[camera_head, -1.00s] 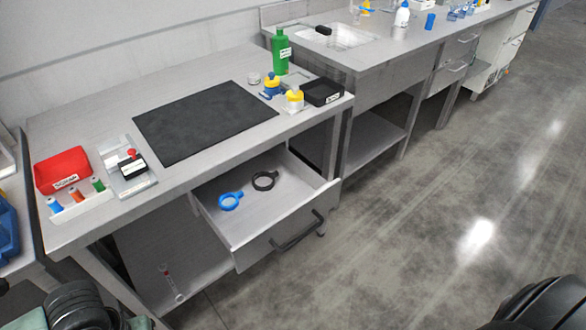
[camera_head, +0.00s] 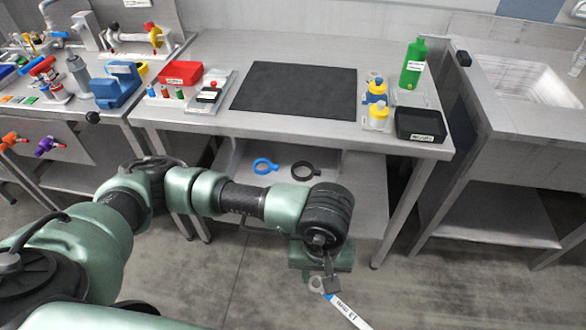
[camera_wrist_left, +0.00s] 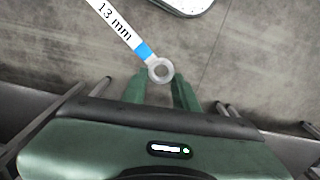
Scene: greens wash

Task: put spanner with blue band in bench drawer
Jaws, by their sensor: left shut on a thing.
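The spanner with a blue band (camera_head: 345,308) has a white "13 mm" label and a grey ring end. My left gripper (camera_head: 322,284) is shut on its ring end and holds it in front of the bench, above the floor. In the left wrist view the ring end (camera_wrist_left: 160,70) sits at the fingertips, with the blue band just beyond and the shaft running to the upper left. The bench drawer (camera_head: 285,154) is pulled open under the bench top, behind my left arm, which hides its front. My right gripper is not in view.
A blue ring (camera_head: 264,166) and a black ring (camera_head: 304,169) lie in the drawer, with bare floor around them. A black mat (camera_head: 295,90), red bin (camera_head: 180,73), green bottle (camera_head: 413,65) and black tray (camera_head: 420,125) are on the bench. A sink (camera_head: 525,90) is at right.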

